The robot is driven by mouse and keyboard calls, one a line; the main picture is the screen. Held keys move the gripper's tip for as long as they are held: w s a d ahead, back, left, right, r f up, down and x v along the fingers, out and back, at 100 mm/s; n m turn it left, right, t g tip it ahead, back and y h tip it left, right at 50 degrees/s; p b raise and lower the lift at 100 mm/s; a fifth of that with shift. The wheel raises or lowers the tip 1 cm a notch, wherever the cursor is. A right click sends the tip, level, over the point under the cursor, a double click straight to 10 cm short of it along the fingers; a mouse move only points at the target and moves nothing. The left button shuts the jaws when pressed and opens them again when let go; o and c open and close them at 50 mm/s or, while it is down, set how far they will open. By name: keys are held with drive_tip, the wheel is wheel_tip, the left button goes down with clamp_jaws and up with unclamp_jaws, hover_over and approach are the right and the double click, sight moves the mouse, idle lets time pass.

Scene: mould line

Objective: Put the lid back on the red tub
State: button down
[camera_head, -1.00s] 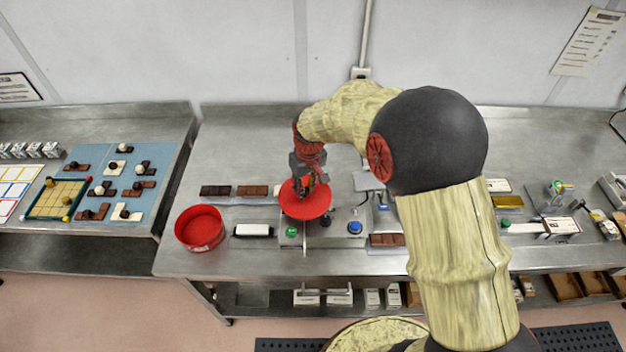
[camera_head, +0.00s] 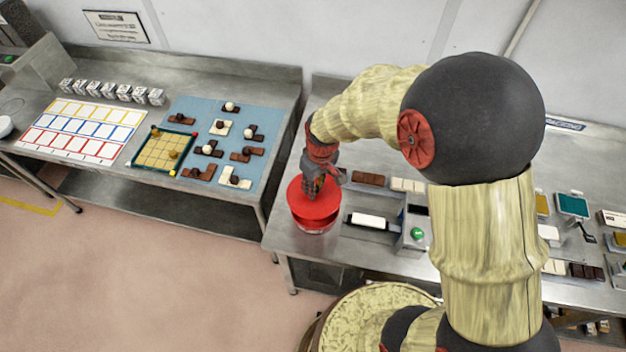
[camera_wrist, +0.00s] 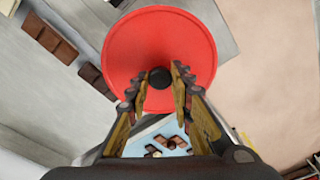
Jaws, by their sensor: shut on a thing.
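The red lid (camera_head: 304,211) is a round flat disc with a dark knob (camera_wrist: 160,77) at its middle. My gripper (camera_head: 320,192) is shut on the knob, with one finger on each side of it in the wrist view (camera_wrist: 159,82). The lid is over the red tub (camera_head: 317,229), whose lower wall shows just below the lid in the head view. I cannot tell whether the lid touches the tub's rim. The lid hides the tub's opening, and in the wrist view it hides the whole tub.
The tub stands near the left front corner of the steel bench (camera_head: 285,240). A white block on a dark tray (camera_head: 368,220) and a device with a green button (camera_head: 417,234) are to its right. Chocolate bars (camera_head: 368,179) lie behind. A second bench with a blue mat (camera_head: 262,133) is to the left.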

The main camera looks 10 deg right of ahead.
drive_tip(key=shift+s+d+f, duration=0.1)
drive_tip(key=shift+d, duration=0.1)
drive_tip(key=shift+a+f+b, duration=0.1)
drive_tip(key=shift+f+b, duration=0.55)
drive_tip(key=shift+f, duration=0.2)
drive_tip(key=shift+f+b, duration=1.45)
drive_tip(key=shift+f, duration=0.7)
drive_tip(key=shift+f, duration=0.15)
drive_tip(key=c, duration=1.6)
unclamp_jaws()
drive_tip(key=o, duration=0.6)
